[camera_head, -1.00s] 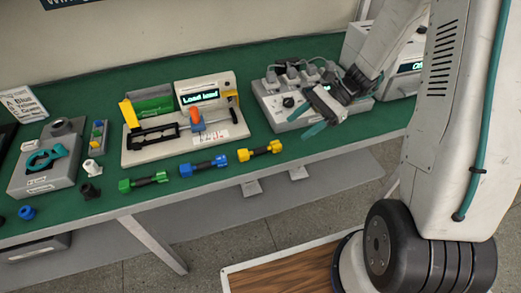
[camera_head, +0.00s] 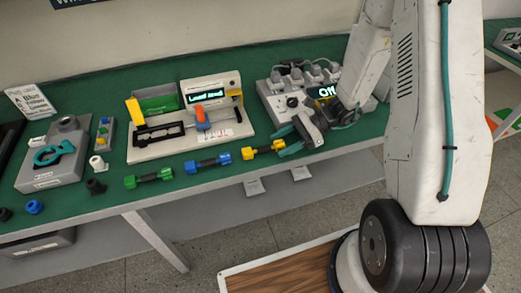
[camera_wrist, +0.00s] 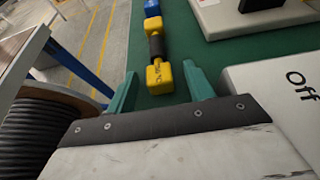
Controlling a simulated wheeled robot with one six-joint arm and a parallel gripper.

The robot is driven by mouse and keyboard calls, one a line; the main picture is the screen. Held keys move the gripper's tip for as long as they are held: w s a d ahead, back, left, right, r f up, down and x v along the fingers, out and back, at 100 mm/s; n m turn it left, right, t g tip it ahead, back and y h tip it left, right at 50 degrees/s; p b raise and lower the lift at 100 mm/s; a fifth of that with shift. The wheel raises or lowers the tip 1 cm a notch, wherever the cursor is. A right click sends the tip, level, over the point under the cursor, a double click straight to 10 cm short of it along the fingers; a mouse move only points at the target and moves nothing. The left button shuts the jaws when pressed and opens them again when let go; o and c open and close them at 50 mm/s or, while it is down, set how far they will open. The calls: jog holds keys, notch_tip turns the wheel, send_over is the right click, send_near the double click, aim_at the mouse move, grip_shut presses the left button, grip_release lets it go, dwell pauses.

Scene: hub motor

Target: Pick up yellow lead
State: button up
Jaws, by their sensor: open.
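The yellow lead (camera_head: 263,149) lies on the green bench top near its front edge. It is a short bar with yellow ends and a dark middle. In the wrist view the yellow lead (camera_wrist: 159,76) points away from me, its near yellow end between my two teal fingers. My gripper (camera_head: 283,142) is open, with its fingers reaching around the right end of the lead in the head view. There is a visible gap between the lead and each finger in the wrist view. I cannot tell the exact height of the fingers over the bench.
A blue lead (camera_head: 208,163) and a green lead (camera_head: 149,178) lie to the left in a row. A tester (camera_head: 222,124) with a small screen stands behind them. A grey socket box (camera_head: 277,103) is behind my gripper. The bench's front edge is close.

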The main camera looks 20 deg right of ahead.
jog(key=c, duration=1.1)
jog(key=shift+r, duration=0.15)
